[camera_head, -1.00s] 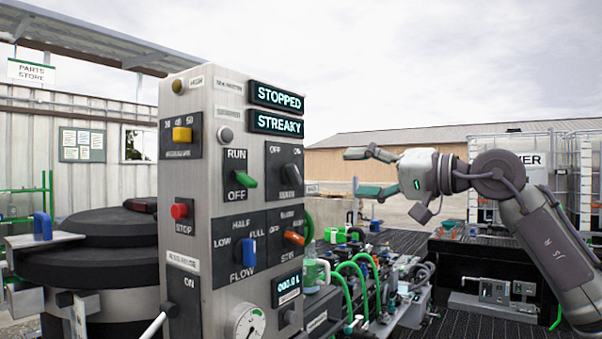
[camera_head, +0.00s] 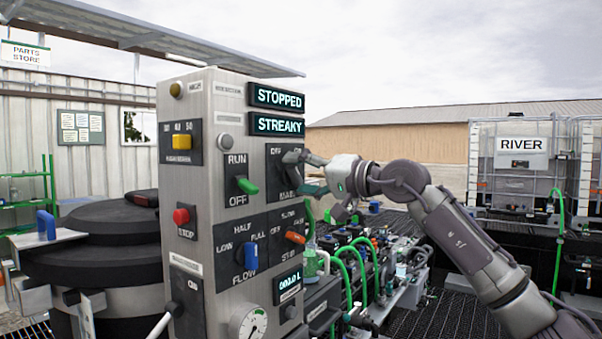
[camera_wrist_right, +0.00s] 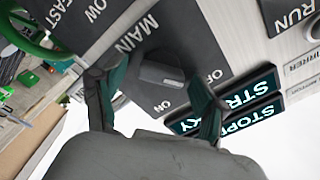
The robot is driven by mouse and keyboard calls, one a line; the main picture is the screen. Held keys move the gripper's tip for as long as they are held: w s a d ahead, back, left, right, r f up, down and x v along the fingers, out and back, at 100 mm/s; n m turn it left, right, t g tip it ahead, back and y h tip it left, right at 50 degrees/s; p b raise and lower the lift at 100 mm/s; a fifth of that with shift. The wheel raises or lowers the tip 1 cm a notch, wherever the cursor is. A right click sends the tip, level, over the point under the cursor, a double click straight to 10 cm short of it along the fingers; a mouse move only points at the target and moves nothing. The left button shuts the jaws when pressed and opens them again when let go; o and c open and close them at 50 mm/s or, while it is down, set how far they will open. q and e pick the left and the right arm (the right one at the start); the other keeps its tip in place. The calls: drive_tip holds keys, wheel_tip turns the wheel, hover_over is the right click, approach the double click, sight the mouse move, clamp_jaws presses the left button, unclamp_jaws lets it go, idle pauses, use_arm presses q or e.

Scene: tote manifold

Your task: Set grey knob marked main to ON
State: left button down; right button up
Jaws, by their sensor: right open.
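The grey MAIN knob (camera_wrist_right: 160,76) sits on a dark plate marked MAIN, OFF and ON, and shows in the right wrist view between my fingers. Its raised bar seems to point toward OFF. In the head view the MAIN plate (camera_head: 276,158) is on the upper right of the panel front, and my fingers partly cover the knob. My right gripper (camera_head: 304,173) is open, with one finger on either side of the knob. I cannot tell whether the fingers touch it. My left gripper is not in view.
The panel also carries a green RUN/OFF switch (camera_head: 247,186), a blue FLOW knob (camera_head: 251,254), an orange STIR knob (camera_head: 295,237) and a red STOP button (camera_head: 181,216). Displays read STOPPED (camera_head: 277,97) and STREAKY (camera_head: 277,125). Hoses and fittings (camera_head: 375,265) crowd the bench below right.

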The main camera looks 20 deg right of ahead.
drive_tip(key=shift+c, duration=0.2)
drive_tip(key=c, duration=1.1)
drive_tip(key=shift+m, duration=0.3)
drive_tip(key=m+b, duration=0.1)
drive_tip(key=m, duration=0.5)
drive_tip(key=shift+f, duration=0.15)
drive_tip(key=m, duration=0.3)
drive_tip(key=shift+f+m, duration=0.1)
drive_tip(key=shift+m, duration=0.2)
drive_tip(key=shift+m+b, duration=0.4)
drive_tip(key=shift+m, duration=1.5)
